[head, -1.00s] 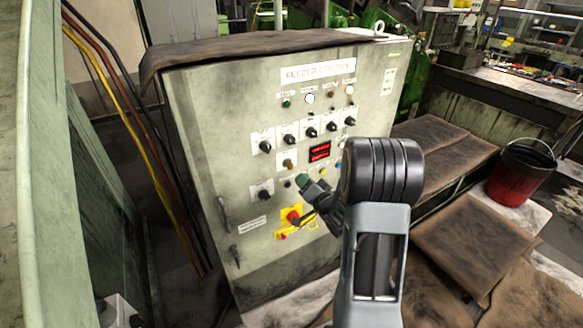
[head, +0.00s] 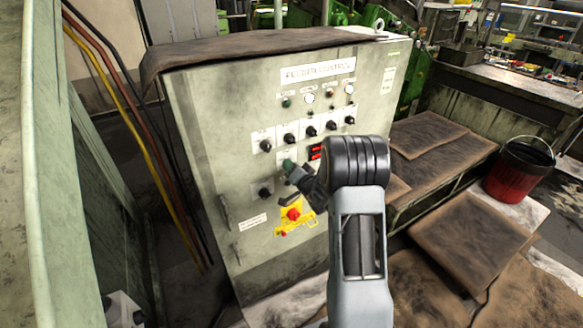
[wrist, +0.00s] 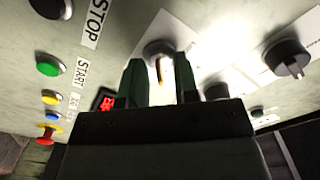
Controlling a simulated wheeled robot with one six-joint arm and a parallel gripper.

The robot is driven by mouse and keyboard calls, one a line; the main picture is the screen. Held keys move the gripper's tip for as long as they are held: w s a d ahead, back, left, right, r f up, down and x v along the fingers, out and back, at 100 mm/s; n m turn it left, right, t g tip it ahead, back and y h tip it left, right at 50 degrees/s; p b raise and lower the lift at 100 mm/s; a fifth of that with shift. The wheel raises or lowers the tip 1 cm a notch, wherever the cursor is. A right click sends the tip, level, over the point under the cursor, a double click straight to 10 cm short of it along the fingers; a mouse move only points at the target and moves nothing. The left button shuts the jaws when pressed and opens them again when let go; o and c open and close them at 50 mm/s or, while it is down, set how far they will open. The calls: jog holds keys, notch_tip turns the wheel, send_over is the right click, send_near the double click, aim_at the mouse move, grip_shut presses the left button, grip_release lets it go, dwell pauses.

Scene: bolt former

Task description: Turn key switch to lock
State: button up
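The grey-green feeder control cabinet (head: 195,110) stands in front of me with several knobs and lamps on its face. My gripper (head: 290,165) is at the middle of its panel, below the row of black knobs, and covers the key switch in the head view. In the wrist view, the key switch (wrist: 158,50) shows as a round collar with a brass-coloured key, straight ahead between the two dark fingers (wrist: 160,80). The fingers are apart, with a bright gap between them. I cannot tell whether they touch the key.
A black knob (wrist: 288,58) lies to the right in the wrist view, and a green start button (wrist: 48,66) to the left. A red emergency knob on a yellow plate (head: 294,214) is below my gripper. A red display (head: 316,152) is beside it.

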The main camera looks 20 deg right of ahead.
grip_shut()
jog(key=shift+f+b, duration=0.1)
jog(key=shift+b, duration=0.4)
jog(key=shift+f+n+b, duration=0.1)
jog(key=shift+n+b, duration=0.3)
jog(key=n+b, duration=0.2)
jog(key=b, duration=0.1)
jog(key=shift+f+b, duration=0.1)
jog(key=shift+b, duration=0.25)
jog(key=n+b, duration=0.4)
jog(key=b, duration=0.2)
jog(key=shift+n, duration=0.4)
jog(key=n+b, duration=0.5)
jog(key=b, duration=0.1)
jog(key=n+b, duration=0.4)
jog(key=n, duration=0.1)
jog(key=shift+r+b, duration=0.25)
jog(key=shift+b, duration=0.05)
jog(key=shift+r+n, duration=0.1)
jog(key=shift+n, duration=0.2)
